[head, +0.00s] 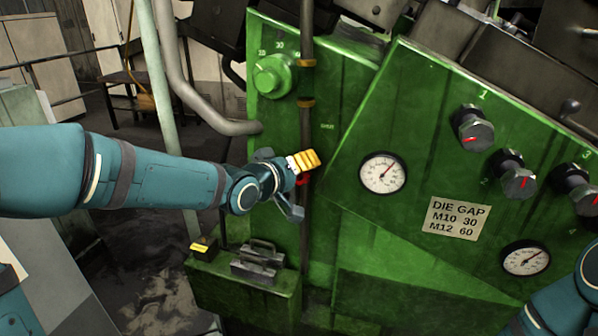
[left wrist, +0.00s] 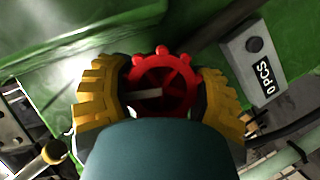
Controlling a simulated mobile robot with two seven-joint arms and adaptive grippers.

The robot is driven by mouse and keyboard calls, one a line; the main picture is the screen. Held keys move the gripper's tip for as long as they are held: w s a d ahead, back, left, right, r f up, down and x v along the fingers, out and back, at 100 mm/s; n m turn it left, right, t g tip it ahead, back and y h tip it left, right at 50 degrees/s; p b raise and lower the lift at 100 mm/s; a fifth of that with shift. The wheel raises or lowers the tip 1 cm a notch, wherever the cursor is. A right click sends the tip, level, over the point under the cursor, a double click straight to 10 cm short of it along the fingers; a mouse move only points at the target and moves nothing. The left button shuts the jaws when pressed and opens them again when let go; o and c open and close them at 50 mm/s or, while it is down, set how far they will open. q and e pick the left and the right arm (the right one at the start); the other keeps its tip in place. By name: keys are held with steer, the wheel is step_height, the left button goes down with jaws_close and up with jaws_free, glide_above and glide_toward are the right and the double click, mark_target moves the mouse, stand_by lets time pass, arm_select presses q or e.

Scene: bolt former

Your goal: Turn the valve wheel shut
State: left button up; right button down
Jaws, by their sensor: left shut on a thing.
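The red valve wheel (left wrist: 165,80) shows in the left wrist view, between the two yellow finger pads of my left gripper (left wrist: 163,92). In the head view my left gripper (head: 303,161) is at the vertical pipe on the green machine. Only a small red part of the wheel (head: 303,180) shows there, below the yellow pads; the rest is hidden by the gripper. The gripper is shut on the wheel, with a pad on either side of its rim. My right arm shows at the lower right edge of the head view, but its gripper is out of view.
The green machine (head: 290,210) carries a dial gauge (head: 383,173), a second gauge (head: 526,258), several dark knobs with red marks and a DIE GAP plate (head: 455,219). A vertical pipe (head: 306,100) runs beside the wheel. A green box (head: 245,290) with dark handled parts stands below.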

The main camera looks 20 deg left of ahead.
arm_select(q)
steer(key=shift+a+f, duration=0.15)
steer(key=o, duration=1.2)
steer(key=shift+o, duration=0.2)
steer(key=v, duration=1.2)
steer(key=d+f+m+g, duration=0.1)
steer(key=d+f+g, duration=0.2)
steer(key=f, duration=1)
steer(key=d+f+g, duration=0.3)
steer(key=f, duration=1)
steer(key=s+d+f+m+g, duration=0.1)
steer(key=s+d+f+g, duration=0.1)
steer(key=s+f, duration=0.4)
steer(key=s+d+f+m+g, duration=0.2)
steer(key=s+f, duration=0.5)
steer(key=f, duration=0.6)
steer(key=shift+d+f+g+y, duration=0.4)
steer(key=shift+d+g, duration=0.15)
steer(key=shift+g, duration=0.55)
